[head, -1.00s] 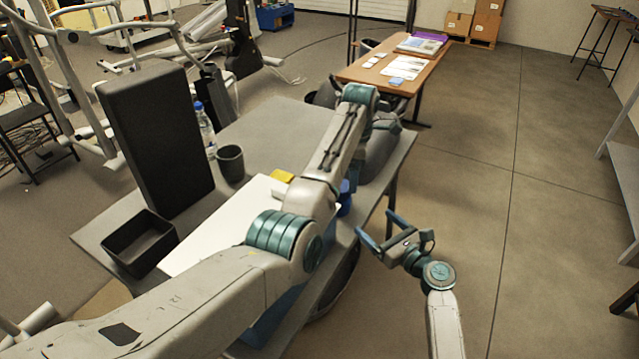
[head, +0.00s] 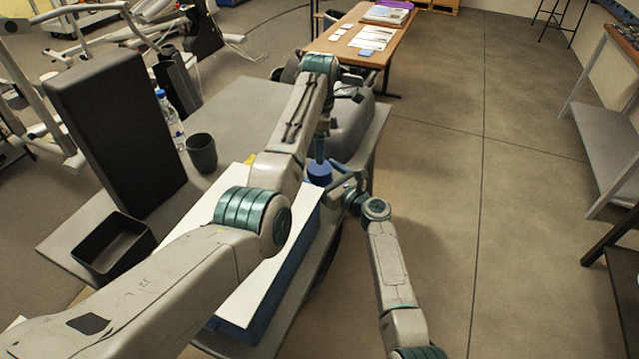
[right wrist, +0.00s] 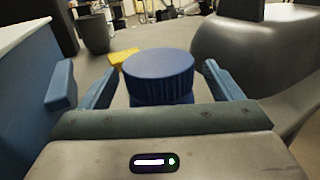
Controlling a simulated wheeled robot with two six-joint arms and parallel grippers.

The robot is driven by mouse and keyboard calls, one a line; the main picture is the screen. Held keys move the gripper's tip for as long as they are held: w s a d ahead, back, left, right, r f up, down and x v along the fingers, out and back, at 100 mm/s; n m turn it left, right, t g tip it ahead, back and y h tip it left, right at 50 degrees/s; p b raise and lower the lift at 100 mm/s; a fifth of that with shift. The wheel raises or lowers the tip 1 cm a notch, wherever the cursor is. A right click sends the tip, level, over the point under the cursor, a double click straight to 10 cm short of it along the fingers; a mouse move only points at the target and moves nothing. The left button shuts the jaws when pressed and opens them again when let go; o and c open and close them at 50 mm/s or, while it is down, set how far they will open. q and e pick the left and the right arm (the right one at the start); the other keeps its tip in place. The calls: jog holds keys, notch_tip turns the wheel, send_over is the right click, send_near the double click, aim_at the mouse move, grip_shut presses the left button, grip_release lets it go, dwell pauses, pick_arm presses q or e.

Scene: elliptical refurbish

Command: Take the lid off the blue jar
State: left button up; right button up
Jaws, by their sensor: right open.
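The blue jar (head: 320,172) stands upright near the right edge of the grey table. Its ribbed round lid (right wrist: 158,72) is on it in the right wrist view; the body below is mostly hidden by my gripper. My right gripper (head: 338,181) is open and empty beside the jar, its fingers pointing at it. In the right wrist view the jar shows between the two blue fingers, with gaps at both sides. My left arm reaches across the table, and a teal part of my left gripper (head: 319,149) shows just above the jar. Its fingers are mostly hidden.
A blue box with a white top (head: 270,275) lies left of the jar. A dark grey rounded object (head: 352,122) stands behind it. A yellow block (right wrist: 123,57), a dark cup (head: 202,152), a bottle (head: 170,120), a black tray (head: 113,250) and a tall black panel (head: 120,130) share the table.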

aim_at(319, 167)
jog(key=shift+w+a, duration=0.25)
jog(key=shift+w, duration=0.05)
grip_shut()
pick_arm(q)
jog(key=m, duration=0.6)
jog(key=shift+m, duration=0.3)
jog(key=m, duration=2)
jog(key=shift+f, duration=4.05)
